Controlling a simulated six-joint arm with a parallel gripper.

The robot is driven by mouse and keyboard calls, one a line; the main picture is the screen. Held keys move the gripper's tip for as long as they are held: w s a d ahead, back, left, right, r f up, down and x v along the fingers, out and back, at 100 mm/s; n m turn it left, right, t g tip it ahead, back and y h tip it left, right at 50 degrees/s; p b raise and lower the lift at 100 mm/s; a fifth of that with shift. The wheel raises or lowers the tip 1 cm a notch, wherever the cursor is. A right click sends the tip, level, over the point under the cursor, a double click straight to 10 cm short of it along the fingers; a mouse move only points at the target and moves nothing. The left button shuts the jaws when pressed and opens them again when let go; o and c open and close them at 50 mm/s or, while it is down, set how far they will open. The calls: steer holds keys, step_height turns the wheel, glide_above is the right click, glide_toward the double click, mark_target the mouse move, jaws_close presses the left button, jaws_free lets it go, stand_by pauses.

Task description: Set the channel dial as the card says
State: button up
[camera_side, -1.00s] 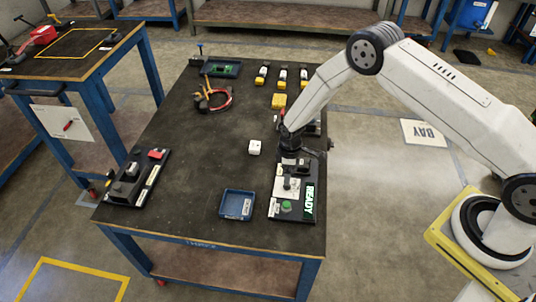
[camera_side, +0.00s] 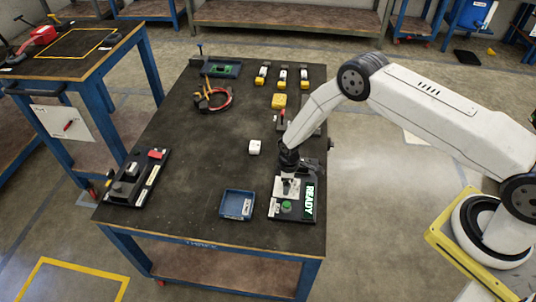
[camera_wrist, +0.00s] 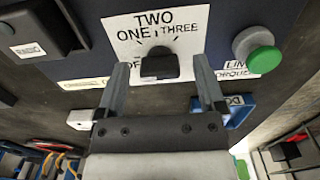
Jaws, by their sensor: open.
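The channel dial (camera_wrist: 158,64) is a dark knob on a white plate (camera_wrist: 190,22) printed ONE, TWO, THREE and a partly hidden OFF. In the wrist view my gripper (camera_wrist: 161,66) is open, with one finger on each side of the dial. I cannot tell whether they touch it. The knob's setting is not clear. In the side view my gripper (camera_side: 288,178) is over the white plate on the dark control panel (camera_side: 310,170) and hides the dial. I cannot make out which thing is the instruction card.
A green button (camera_wrist: 264,60) stands right of the dial; a lit READY sign (camera_side: 309,200) is on the panel's right. A blue tray (camera_side: 226,196) and white block (camera_side: 255,147) lie left of the panel.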

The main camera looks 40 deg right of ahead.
jaws_close()
steer(key=shift+m, duration=0.4)
steer(key=m, duration=0.4)
steer(key=shift+m, duration=2.1)
jaws_free()
